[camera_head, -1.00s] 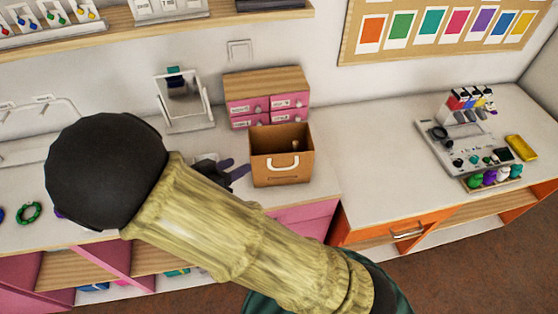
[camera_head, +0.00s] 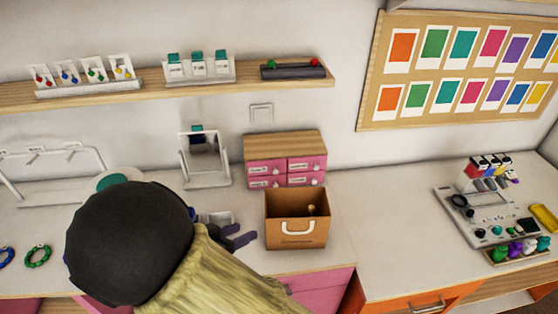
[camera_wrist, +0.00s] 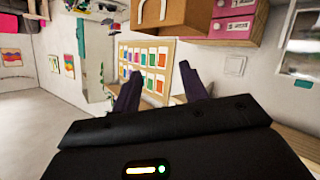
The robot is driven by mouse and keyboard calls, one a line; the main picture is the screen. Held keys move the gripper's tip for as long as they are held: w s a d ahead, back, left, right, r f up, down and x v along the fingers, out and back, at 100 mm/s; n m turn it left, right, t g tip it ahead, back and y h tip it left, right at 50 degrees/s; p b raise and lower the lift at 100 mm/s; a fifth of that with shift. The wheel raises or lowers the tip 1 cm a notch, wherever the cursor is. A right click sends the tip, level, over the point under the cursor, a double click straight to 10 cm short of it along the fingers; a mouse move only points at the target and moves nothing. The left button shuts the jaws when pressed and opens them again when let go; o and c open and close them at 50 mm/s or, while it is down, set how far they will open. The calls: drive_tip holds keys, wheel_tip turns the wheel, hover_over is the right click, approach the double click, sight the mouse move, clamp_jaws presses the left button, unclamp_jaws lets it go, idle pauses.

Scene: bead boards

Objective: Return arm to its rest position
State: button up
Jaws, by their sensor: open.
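My gripper (camera_head: 236,238) is beside the left side of the brown box, above the white counter (camera_head: 390,240), with its dark purple fingers pointing right. It is open, and the wrist view shows the two fingers (camera_wrist: 160,88) apart with nothing between them. My arm, with a black joint and a yellow-green sleeve, comes up from the bottom of the head view and hides part of the left counter. The wrist view is turned and shows the wall and room beyond the fingers.
The brown box (camera_head: 284,236) with a white handle stands right of my gripper. Pink drawers (camera_head: 266,168) and a small mirror (camera_head: 203,160) stand behind. A wall shelf (camera_head: 220,96) runs above. A grey tray (camera_head: 480,218) stands at the right. The counter between box and tray is clear.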

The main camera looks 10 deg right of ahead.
drive_tip(key=w+d+r+n+y, duration=0.1)
drive_tip(key=w+d+n+y, duration=0.3)
drive_tip(key=w+y, duration=0.55)
drive_tip(key=s+d+n+g+y, duration=0.1)
drive_tip(key=s+d+g, duration=0.4)
drive_tip(key=s+d, duration=0.9)
drive_tip(key=shift+s+d+n+g, duration=0.3)
drive_tip(key=shift+s+n+g, duration=0.1)
drive_tip(key=shift+n, duration=0.4)
